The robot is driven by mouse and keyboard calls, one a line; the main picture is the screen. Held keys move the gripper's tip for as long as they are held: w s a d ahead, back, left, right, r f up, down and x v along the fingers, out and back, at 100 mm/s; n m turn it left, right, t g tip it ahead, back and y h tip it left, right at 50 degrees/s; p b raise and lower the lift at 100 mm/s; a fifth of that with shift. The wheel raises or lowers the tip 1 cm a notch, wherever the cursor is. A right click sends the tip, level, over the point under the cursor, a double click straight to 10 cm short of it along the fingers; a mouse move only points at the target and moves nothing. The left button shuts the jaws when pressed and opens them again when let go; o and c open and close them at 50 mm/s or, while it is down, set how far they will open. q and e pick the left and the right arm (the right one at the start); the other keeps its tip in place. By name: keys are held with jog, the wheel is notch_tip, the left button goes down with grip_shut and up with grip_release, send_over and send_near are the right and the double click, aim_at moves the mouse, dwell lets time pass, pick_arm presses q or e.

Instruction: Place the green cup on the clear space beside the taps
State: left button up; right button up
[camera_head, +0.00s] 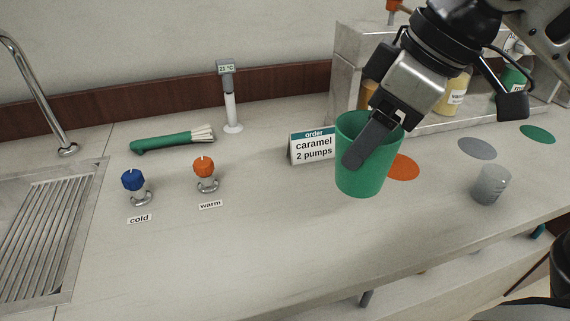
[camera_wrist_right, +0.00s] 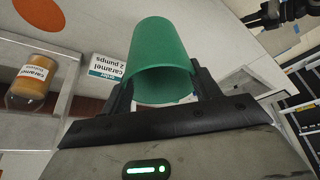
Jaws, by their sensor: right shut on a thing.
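The green cup (camera_head: 361,179) is upright in the middle right of the head view, and it also shows in the right wrist view (camera_wrist_right: 160,50). My right gripper (camera_head: 370,140) is shut on its wall, with one finger across the near outside. The cup appears held above the counter; the exact gap cannot be told. The taps stand at the left: a blue-topped cold tap (camera_head: 135,186) and an orange-topped warm tap (camera_head: 206,174). Bare counter lies to the right of the warm tap.
An order card (camera_head: 312,147) reading "caramel 2 pumps" stands just left of the cup. A green-handled brush (camera_head: 172,140) and a thermometer stand (camera_head: 232,110) are behind the taps. A grey cup (camera_head: 490,184) stands at right. A sink drainer (camera_head: 40,230) is at left.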

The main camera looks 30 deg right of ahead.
jog(key=w+f+b, duration=0.1)
jog(key=w+f, duration=0.5)
jog(key=w+f+b, duration=0.1)
jog(key=w+f, duration=0.5)
jog(key=f, duration=0.1)
jog(key=shift+w+a, duration=0.2)
jog(key=shift+w, duration=0.2)
pick_arm(q)
jog(key=shift+s+d+f, duration=0.15)
jog(key=shift+s+f, duration=0.35)
pick_arm(e)
jog(key=shift+r, duration=0.1)
jog(key=o, duration=0.9)
jog(key=shift+o, duration=0.2)
pick_arm(q)
jog(key=shift+w+r+p, duration=0.1)
jog(key=shift+r+p, duration=0.4)
jog(key=shift+p, duration=0.65)
pick_arm(e)
jog(key=v, duration=1.2)
